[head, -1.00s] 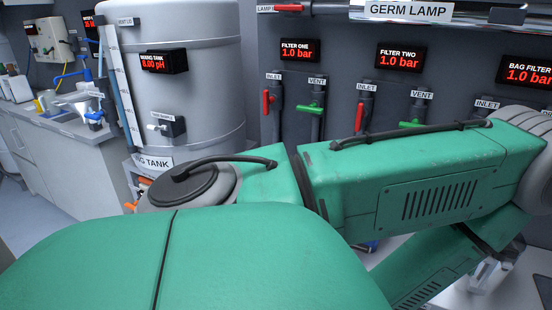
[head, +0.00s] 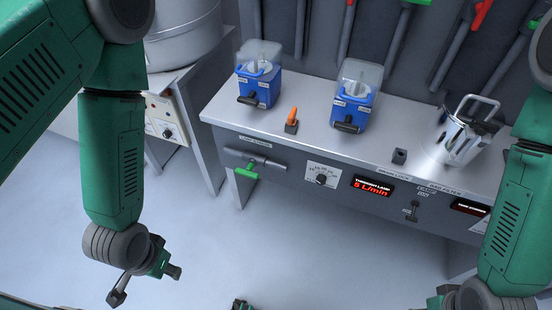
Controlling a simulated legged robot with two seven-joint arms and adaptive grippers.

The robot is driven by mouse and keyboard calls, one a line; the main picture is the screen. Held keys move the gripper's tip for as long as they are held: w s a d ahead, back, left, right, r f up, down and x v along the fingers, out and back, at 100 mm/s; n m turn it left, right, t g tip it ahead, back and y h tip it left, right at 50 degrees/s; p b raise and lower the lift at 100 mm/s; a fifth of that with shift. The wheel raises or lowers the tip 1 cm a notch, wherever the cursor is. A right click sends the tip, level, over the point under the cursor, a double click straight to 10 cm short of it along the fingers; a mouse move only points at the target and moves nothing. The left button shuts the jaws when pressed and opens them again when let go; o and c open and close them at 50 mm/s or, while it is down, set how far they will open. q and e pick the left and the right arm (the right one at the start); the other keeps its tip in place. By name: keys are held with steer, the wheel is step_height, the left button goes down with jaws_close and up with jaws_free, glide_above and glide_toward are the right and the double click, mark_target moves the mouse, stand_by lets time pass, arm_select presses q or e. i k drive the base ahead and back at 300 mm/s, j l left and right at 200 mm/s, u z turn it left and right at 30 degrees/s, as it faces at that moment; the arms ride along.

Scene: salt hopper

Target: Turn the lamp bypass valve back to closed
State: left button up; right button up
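A valve with a green handle (head: 246,171) is on a short grey pipe (head: 262,160) on the front face of the bench, left of centre in the head view. The handle points down, across the pipe. A label (head: 256,142) above it is too small to read surely; it may be the lamp bypass label. My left gripper (head: 145,285) is low at the left, over bare floor, with its fingers spread apart and empty. It is apart from the valve, to its left and nearer. My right arm is at the right edge; its gripper is mostly cut off at the bottom.
On the bench (head: 215,108) stand two blue filter housings (head: 258,88) (head: 352,106), an orange-handled switch (head: 292,120) and a steel vessel (head: 466,132). A dial (head: 321,180) and a red display (head: 372,187) are right of the valve. Floor before the bench is clear.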

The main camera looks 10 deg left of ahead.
mark_target(247, 174)
steer(key=u, duration=0.65)
steer(key=i+j+z, duration=0.2)
steer(key=j+z, duration=0.15)
steer(key=j, duration=0.45)
steer(key=j+z, duration=0.35)
steer(key=j, duration=0.45)
steer(key=j+z, duration=0.35)
steer(key=j, duration=0.5)
